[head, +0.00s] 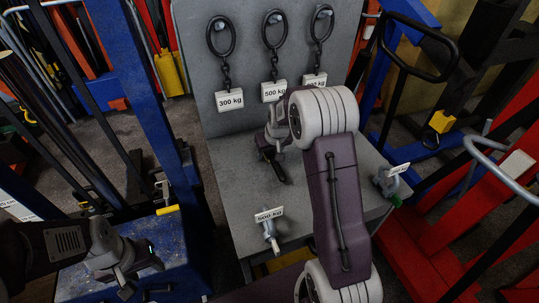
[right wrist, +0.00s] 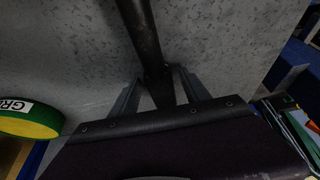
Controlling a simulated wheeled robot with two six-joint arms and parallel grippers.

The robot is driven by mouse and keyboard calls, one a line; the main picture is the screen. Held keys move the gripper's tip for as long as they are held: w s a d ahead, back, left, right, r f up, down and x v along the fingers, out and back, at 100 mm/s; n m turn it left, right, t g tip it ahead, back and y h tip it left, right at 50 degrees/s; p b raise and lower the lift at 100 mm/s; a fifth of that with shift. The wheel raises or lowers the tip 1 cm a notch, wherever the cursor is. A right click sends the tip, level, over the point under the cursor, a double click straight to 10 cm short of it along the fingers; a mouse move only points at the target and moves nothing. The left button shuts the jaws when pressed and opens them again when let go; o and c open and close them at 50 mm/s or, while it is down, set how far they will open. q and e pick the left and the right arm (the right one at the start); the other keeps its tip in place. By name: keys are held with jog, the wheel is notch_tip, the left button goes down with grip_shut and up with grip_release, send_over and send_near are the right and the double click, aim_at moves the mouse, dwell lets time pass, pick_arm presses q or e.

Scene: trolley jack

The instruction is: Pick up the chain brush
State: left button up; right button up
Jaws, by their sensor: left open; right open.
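A long dark rod, which looks like the handle of the chain brush (right wrist: 143,38), runs down from the top of the right wrist view. It passes between the two grey fingers of my right gripper (right wrist: 158,82), which are spread beside it. In the head view a short dark shape, probably the brush (head: 281,174), lies on the grey bench (head: 236,190) just below my right gripper (head: 273,152). The brush's bristles are not clear, and its near end is hidden. My left gripper (head: 137,281) is open and empty at the lower left.
Three chain hooks with weight tags (head: 274,91) hang on the upright grey panel. A tagged 600 kg fitting (head: 269,226) and another labelled fitting (head: 387,182) sit by the bench edges. Blue and red frames crowd both sides. A green-and-yellow round thing (right wrist: 30,119) shows in the right wrist view.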

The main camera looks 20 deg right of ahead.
jog(key=shift+r, duration=0.1)
grip_shut()
notch_tip(320, 180, up, 4)
jog(key=shift+d+r, duration=0.1)
jog(key=shift+r, duration=0.15)
jog(key=s+d+r, duration=0.6)
jog(key=s+d, duration=0.2)
jog(key=shift+d+r, duration=0.25)
